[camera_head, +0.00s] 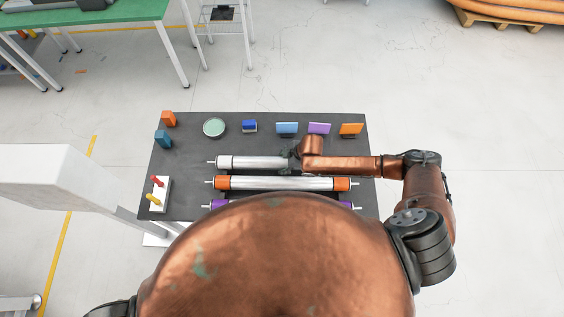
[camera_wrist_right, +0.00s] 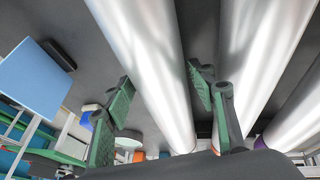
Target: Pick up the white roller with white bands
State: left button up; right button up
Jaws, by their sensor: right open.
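The white roller with white bands (camera_head: 250,162) lies across the dark table as the farthest of three rollers. Its right part is hidden by my right gripper and arm in the head view. My right gripper (camera_head: 294,160) is over this roller, pointing down. In the right wrist view the silver roller (camera_wrist_right: 147,60) runs between the two green-padded fingers of the open right gripper (camera_wrist_right: 160,92), one finger on each side. I cannot tell whether the pads touch it. My left gripper is not in view.
The orange-banded roller (camera_head: 285,184) lies close on the near side; a purple-banded roller (camera_head: 345,205) is mostly hidden by my body. Blue (camera_head: 287,128), purple (camera_head: 319,127) and orange (camera_head: 351,129) upright pieces stand behind. A green round dish (camera_head: 214,127) is at the back left.

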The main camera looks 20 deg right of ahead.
grip_shut()
dwell(0.6)
jog(key=shift+w+r, duration=0.1)
